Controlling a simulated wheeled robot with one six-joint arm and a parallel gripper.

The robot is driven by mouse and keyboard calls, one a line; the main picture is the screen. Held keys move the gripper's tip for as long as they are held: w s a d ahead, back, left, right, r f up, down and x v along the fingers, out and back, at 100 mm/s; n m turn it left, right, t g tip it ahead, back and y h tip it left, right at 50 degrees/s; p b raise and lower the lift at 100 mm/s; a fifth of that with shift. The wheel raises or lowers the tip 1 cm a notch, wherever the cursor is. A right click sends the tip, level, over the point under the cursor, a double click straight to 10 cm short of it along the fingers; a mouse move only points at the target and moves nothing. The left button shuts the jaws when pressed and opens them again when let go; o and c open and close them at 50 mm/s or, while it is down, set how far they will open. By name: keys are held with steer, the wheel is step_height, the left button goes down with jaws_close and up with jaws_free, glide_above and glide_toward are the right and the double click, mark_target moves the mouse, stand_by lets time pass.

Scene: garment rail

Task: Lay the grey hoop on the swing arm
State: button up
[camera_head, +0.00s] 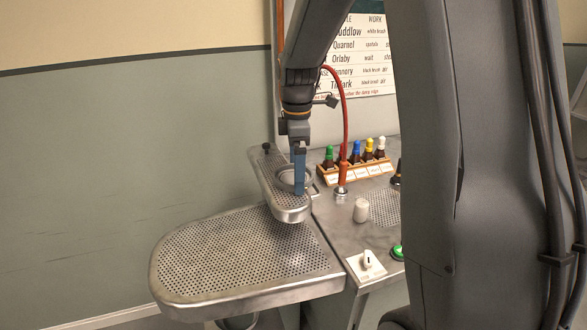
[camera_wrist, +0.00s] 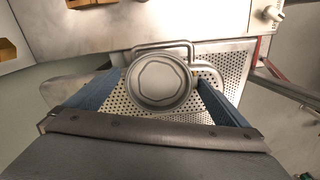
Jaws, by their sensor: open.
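The grey hoop (camera_head: 284,184) appears as a round metal ring lying on the perforated swing arm (camera_head: 266,168). In the wrist view the hoop (camera_wrist: 131,97) is a round rim with a wavy inner outline, and a rectangular wire loop stands out beyond it. The swing arm (camera_wrist: 206,80) shows its perforated top around and under it. My gripper (camera_head: 299,190) points down at the hoop. In the wrist view my gripper (camera_wrist: 160,82) is open, with one blue finger on each side of the hoop. I cannot tell whether the fingers touch it.
A large perforated board (camera_head: 240,255) lies lower, in front of the swing arm. To the right are a rack of coloured bottles (camera_head: 356,165), a red hose (camera_head: 345,110), a white cup (camera_head: 361,210) and a white switch (camera_head: 367,264). A lettered board hangs behind.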

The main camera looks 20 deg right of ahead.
step_height(320, 180, up, 12)
steer(key=b, duration=0.2)
steer(key=shift+r, duration=0.15)
stand_by(0.4)
